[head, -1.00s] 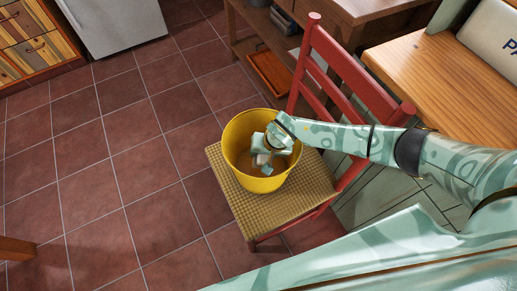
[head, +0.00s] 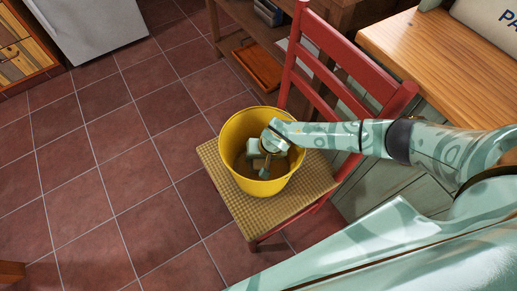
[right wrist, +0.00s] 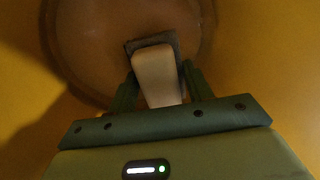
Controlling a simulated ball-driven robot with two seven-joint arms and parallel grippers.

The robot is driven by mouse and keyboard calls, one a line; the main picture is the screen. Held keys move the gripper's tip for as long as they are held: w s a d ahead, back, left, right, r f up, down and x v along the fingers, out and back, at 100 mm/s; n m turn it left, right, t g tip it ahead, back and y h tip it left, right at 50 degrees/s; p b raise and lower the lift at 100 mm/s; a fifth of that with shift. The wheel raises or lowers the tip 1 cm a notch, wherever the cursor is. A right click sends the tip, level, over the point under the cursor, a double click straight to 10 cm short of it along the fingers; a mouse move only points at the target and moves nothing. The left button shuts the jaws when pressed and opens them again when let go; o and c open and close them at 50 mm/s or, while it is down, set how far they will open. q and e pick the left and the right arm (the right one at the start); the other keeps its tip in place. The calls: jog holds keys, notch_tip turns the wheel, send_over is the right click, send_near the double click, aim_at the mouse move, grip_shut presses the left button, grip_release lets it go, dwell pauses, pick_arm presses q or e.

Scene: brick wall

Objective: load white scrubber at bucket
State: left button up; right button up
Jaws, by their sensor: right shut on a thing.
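The yellow bucket (head: 238,176) stands upright on the woven seat of a red chair. My right arm reaches in from the right, and my right gripper (head: 262,160) is down inside the bucket's opening. In the right wrist view, the gripper (right wrist: 158,88) is shut on the white scrubber (right wrist: 156,76), a pale block with a darker grey-brown far end. The scrubber points toward the round bucket bottom. I cannot tell whether it touches the bottom. In the head view the scrubber is hard to make out among the gripper parts. My left gripper is not in view.
The red chair (head: 335,55) has its slatted back just behind the bucket. A wooden table (head: 440,65) with a pale sack (head: 490,22) is at the upper right. A wooden shelf with an orange tray (head: 258,66) stands behind. The tiled floor at left is clear.

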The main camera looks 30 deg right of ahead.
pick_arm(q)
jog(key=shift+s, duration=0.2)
pick_arm(e)
jog(key=shift+w+r+p, duration=0.1)
jog(key=shift+r+p, duration=0.3)
jog(key=shift+r, duration=0.2)
notch_tip(320, 180, up, 3)
jog(key=shift+f+p, duration=0.15)
jog(key=shift+p, duration=0.8)
notch_tip(320, 180, up, 5)
jog(key=p, duration=0.3)
jog(key=shift+f, duration=0.15)
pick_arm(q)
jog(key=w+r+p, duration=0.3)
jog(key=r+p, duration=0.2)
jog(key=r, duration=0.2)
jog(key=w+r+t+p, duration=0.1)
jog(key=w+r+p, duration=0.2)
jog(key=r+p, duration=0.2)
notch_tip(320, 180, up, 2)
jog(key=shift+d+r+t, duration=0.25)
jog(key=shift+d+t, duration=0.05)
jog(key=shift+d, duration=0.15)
pick_arm(e)
notch_tip(320, 180, up, 14)
jog(key=shift+f, duration=0.15)
pick_arm(q)
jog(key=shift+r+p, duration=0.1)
jog(key=shift+p, duration=0.2)
